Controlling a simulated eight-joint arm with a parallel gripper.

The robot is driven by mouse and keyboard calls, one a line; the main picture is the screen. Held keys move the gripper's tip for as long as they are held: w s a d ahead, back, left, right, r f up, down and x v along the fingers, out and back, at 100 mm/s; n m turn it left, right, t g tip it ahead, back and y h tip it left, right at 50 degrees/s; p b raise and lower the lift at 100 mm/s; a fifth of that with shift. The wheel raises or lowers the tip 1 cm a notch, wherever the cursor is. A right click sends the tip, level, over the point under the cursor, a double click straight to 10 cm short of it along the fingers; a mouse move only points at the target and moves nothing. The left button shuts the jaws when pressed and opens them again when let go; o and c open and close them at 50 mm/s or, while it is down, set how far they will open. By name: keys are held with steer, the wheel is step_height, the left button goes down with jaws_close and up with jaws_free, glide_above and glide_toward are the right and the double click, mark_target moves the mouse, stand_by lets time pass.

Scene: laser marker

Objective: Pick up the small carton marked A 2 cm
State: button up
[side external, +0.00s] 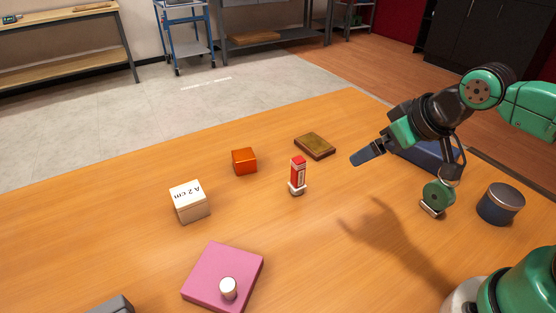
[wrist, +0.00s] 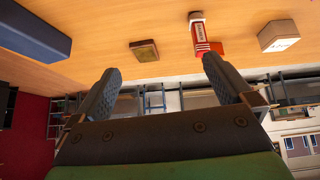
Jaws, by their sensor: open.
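The small white carton marked "A 2 cm" (side external: 189,204) sits on the wooden table, left of the middle, in the side external view. It also shows near the right edge of the wrist view (wrist: 280,37). My gripper (side external: 362,157) is above the table on the right, well apart from the carton. In the wrist view its two fingers (wrist: 162,68) are spread, with nothing between them.
A red and white upright item (side external: 298,176) stands between the carton and my gripper. An orange box (side external: 244,161), a brown block (side external: 315,145), a pink box (side external: 212,270) with a small white cylinder (side external: 228,288), a dark blue tin (side external: 500,204) and a blue box (side external: 430,155) also stand on the table.

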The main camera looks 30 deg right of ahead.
steer(key=w+a+n, duration=0.3)
steer(key=w+n, duration=0.2)
steer(key=n, duration=0.3)
steer(key=n+t+h, duration=0.1)
steer(key=n+t, duration=0.3)
steer(key=n, duration=1.5)
glide_above(188, 194)
steer(key=s+d, duration=0.3)
steer(key=d, duration=0.4)
step_height(188, 194, down, 5)
steer(key=a+f+n, duration=0.1)
steer(key=a+n, duration=0.1)
steer(key=s+a+f+n+t, duration=0.1)
steer(key=a+f+n, duration=0.1)
steer(key=n, duration=0.1)
steer(key=a+f+n+t+y, duration=0.1)
steer(key=a+n, duration=0.2)
steer(key=shift+s+f, duration=0.3)
steer(key=shift+f, duration=0.1)
steer(key=shift+x, duration=2.7)
steer(key=shift+r, duration=0.1)
steer(key=c, duration=1.3)
steer(key=shift+o, duration=0.2)
steer(key=shift+r, duration=0.1)
